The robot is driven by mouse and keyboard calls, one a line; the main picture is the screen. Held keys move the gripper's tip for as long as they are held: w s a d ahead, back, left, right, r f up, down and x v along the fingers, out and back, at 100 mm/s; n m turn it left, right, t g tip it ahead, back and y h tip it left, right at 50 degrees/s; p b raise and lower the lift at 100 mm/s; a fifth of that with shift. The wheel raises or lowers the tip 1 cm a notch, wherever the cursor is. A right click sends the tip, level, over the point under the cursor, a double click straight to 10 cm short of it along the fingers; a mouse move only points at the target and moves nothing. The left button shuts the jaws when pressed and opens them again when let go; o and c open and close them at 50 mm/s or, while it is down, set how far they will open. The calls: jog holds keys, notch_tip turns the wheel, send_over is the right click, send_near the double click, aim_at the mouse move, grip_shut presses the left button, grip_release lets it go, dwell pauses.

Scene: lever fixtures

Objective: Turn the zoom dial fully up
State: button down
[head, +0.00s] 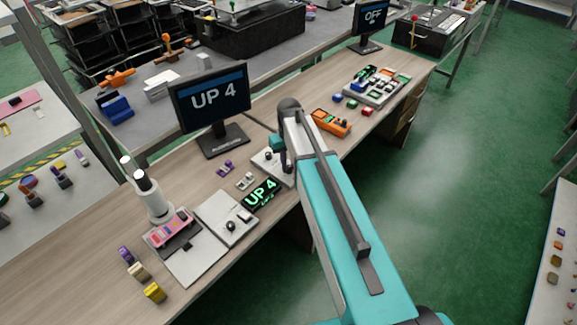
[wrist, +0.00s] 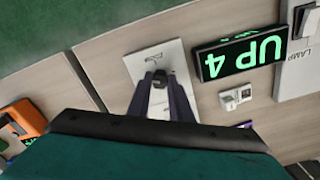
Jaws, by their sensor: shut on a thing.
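A pale plate (wrist: 140,67) with a small dark mark carries a dark dial knob (wrist: 160,76), which I take as the zoom dial; its mark is too small to read. My gripper (wrist: 160,84) has its two dark purple fingers shut on this knob from both sides. In the head view the plate (head: 264,158) shows beside my arm, and the arm hides most of the grip. A black display box (wrist: 240,54) next to the plate reads UP 4 in green. The monitor (head: 212,97) behind also reads UP 4.
A small pale switch block (wrist: 235,98) sits close by the display. A lamp panel (wrist: 301,72) lies beyond it. An orange device (head: 331,122) stands right of my arm. A white microscope-like stand (head: 153,195) is at the left. The green floor in front is open.

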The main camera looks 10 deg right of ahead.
jog(key=m+b, duration=0.1)
jog(key=m, duration=1)
jog(key=shift+b, duration=0.4)
jog(key=m, duration=0.8)
jog(key=shift+b, duration=0.4)
jog(key=m, duration=0.8)
jog(key=shift+s, duration=0.1)
jog(key=shift+m, duration=1.9)
jog(key=shift+f, duration=0.1)
jog(key=c, duration=1.6)
grip_release()
